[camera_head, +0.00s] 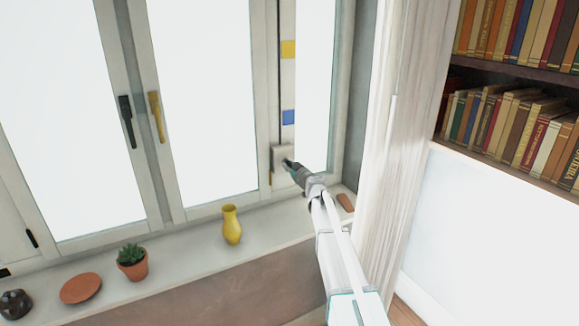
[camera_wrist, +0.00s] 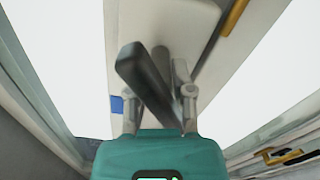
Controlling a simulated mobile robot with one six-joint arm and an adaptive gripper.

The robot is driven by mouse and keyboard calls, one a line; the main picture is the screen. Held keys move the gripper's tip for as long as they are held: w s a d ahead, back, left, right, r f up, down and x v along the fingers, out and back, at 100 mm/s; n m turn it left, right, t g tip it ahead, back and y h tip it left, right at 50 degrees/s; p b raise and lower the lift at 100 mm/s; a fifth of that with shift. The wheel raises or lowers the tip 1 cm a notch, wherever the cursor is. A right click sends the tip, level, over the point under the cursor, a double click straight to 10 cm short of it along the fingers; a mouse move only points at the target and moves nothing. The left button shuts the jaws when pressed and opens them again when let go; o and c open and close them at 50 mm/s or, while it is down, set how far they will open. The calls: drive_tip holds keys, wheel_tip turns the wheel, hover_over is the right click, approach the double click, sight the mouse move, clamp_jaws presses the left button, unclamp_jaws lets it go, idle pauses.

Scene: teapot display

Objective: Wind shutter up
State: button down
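The shutter winder is a pale box (camera_head: 279,155) on the window frame's right post, with a dark cord (camera_head: 279,70) running up from it. The box also shows at the top of the wrist view (camera_wrist: 190,18). A dark grey crank handle (camera_wrist: 148,80) sticks out from the box, tilted across the picture. My gripper (camera_head: 290,164) is at the box in the head view. In the wrist view, my gripper's (camera_wrist: 158,90) two fingers stand apart, with the handle crossing between them. The handle covers part of the left finger; I see no clear grip. The shutter itself is not clearly visible.
On the sill stand a yellow vase (camera_head: 231,225), a potted succulent (camera_head: 132,262), a terracotta dish (camera_head: 81,288) and a dark pot (camera_head: 15,304). Black (camera_head: 127,120) and yellow (camera_head: 157,116) window handles are left. A pale curtain (camera_head: 400,130) and bookshelf (camera_head: 510,70) are right.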

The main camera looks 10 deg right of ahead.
drive_tip(key=shift+m, duration=0.4)
drive_tip(key=m, duration=0.7)
drive_tip(key=shift+m, duration=0.3)
drive_tip(key=m, duration=0.3)
drive_tip(key=shift+m, duration=0.4)
drive_tip(key=m, duration=1.3)
drive_tip(key=shift+m, duration=0.3)
drive_tip(key=m, duration=0.4)
drive_tip(key=shift+m, duration=1.9)
